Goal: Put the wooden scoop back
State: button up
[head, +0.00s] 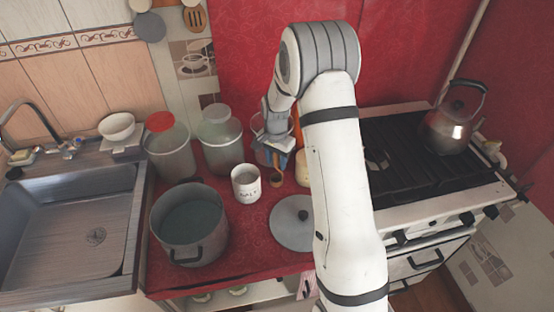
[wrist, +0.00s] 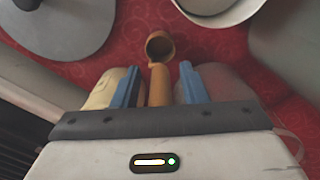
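The wooden scoop (wrist: 160,46) shows its round hollow bowl in the wrist view, above the red counter cloth. Its handle runs back between the two blue fingers of my gripper (wrist: 158,85). A narrow gap shows on each side of the handle, so the fingers look open around it, not pressed on it. In the head view the scoop (head: 277,179) is small, just below my gripper (head: 272,158), right of the white lettered mug (head: 246,184). I cannot tell whether the scoop touches the counter.
A large pot (head: 189,226) and a grey lid (head: 294,224) lie in front. Two jars, one red-lidded (head: 168,148) and one grey-lidded (head: 220,141), stand to the left. A cream container (head: 301,168) is close at the right. The stove holds a kettle (head: 453,122).

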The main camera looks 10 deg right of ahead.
notch_tip(320, 180, up, 12)
jog(key=shift+r+b, duration=0.1)
jog(key=shift+b, duration=0.6)
jog(key=s+r+n+t, duration=0.1)
jog(key=s+r+n, duration=0.2)
jog(key=s, duration=0.7)
jog(key=s+r+n+t, duration=0.1)
jog(key=s+r+n, duration=0.2)
jog(key=s, duration=0.7)
jog(key=s+r+n+t, duration=0.1)
jog(key=s+r+n, duration=0.2)
jog(key=s, duration=0.7)
jog(key=shift+d+r, duration=0.25)
jog(key=shift+d, duration=0.05)
